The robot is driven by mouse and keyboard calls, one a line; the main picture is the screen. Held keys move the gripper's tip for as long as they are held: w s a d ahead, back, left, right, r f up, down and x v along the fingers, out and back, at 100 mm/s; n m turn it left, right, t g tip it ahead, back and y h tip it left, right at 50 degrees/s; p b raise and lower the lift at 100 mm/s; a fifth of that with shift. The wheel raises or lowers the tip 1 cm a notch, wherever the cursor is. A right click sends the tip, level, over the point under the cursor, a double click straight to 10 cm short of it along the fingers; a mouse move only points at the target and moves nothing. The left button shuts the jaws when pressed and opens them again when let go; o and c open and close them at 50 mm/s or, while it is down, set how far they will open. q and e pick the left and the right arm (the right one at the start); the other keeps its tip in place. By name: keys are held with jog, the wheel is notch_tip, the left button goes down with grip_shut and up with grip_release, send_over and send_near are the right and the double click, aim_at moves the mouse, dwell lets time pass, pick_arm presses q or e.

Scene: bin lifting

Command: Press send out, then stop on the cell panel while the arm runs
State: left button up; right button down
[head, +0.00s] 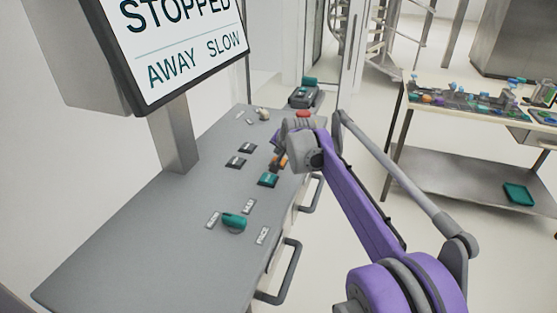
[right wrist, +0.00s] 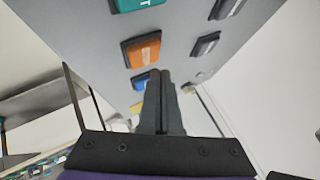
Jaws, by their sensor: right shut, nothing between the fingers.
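The cell panel (head: 130,232) is a grey sloped console. Its screen (head: 180,45) reads STOPPED and AWAY SLOW. A teal button (head: 268,180), an orange button (head: 281,163) and two dark buttons (head: 247,148) sit on it; their labels are too small to read. My right gripper (head: 277,147) is shut and empty above the panel, near the orange button. In the right wrist view its fingers (right wrist: 160,78) are together, beside the orange button (right wrist: 142,50) and a blue button (right wrist: 141,82). I cannot tell whether they touch anything. My left gripper is not in view.
A teal knob (head: 234,222) stands on the panel's near part. A table with small parts (head: 470,97) stands at the right.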

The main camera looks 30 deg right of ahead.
jog(key=shift+w+r+p, duration=0.1)
jog(key=shift+r+p, duration=1.4)
jog(key=shift+r, duration=0.85)
jog(key=shift+f, duration=0.1)
